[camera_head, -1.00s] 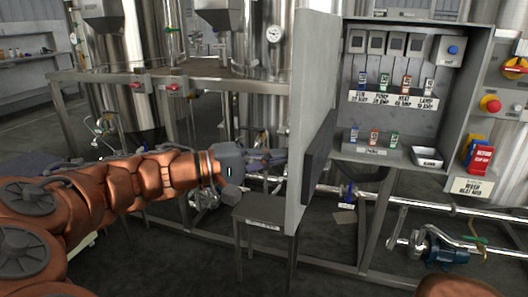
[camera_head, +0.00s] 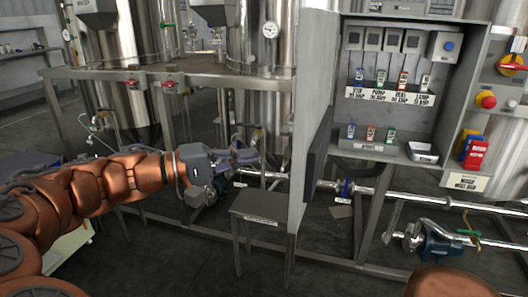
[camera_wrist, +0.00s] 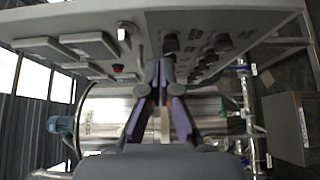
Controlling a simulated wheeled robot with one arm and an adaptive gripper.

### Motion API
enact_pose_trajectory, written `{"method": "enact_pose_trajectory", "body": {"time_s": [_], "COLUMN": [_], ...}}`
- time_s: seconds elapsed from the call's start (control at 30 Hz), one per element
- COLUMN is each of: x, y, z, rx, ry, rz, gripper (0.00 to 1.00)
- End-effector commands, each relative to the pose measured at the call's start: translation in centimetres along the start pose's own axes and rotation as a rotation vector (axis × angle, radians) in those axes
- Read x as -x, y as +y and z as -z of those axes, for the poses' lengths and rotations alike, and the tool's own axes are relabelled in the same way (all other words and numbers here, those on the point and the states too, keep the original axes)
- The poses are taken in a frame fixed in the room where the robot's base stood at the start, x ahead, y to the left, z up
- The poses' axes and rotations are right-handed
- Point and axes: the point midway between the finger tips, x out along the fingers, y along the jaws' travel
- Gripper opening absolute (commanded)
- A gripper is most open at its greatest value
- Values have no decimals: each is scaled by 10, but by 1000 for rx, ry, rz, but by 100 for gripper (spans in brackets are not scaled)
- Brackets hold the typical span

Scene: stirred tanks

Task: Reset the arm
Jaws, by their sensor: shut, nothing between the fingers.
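My gripper (camera_head: 248,157) is at the end of my copper-coloured arm, left of the open cabinet door and above the small grey table. Its fingers are shut and hold nothing. In the wrist view the fingers of my gripper (camera_wrist: 160,72) come together at the tips, in front of a panel with dark knobs and a red button. My arm reaches in from the left of the head view, low and nearly level.
The open grey cabinet door (camera_head: 312,110) stands right of my gripper. The small table (camera_head: 262,207) is below it. Steel tanks (camera_head: 259,40) on a frame (camera_head: 215,84) stand behind. Pipes and a blue pump (camera_head: 440,247) run low at the right. Open floor shows at the front.

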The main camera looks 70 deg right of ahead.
Motion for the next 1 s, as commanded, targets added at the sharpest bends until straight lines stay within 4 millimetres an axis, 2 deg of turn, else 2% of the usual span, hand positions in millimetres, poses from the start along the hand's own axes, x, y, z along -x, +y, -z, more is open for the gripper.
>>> {"method": "enact_pose_trajectory", "body": {"time_s": [0.2,0.4,0.83,0.93,1.0], "x": [41,62,68,65,64], "y": [1,0,-3,-17,-37], "z": [-3,-6,-9,-14,-20], "rx": [-3,-1,6,36,79], "ry": [4,2,1,16,39], "rz": [0,-2,15,88,183], "gripper": [0,0,0,0,0]}}
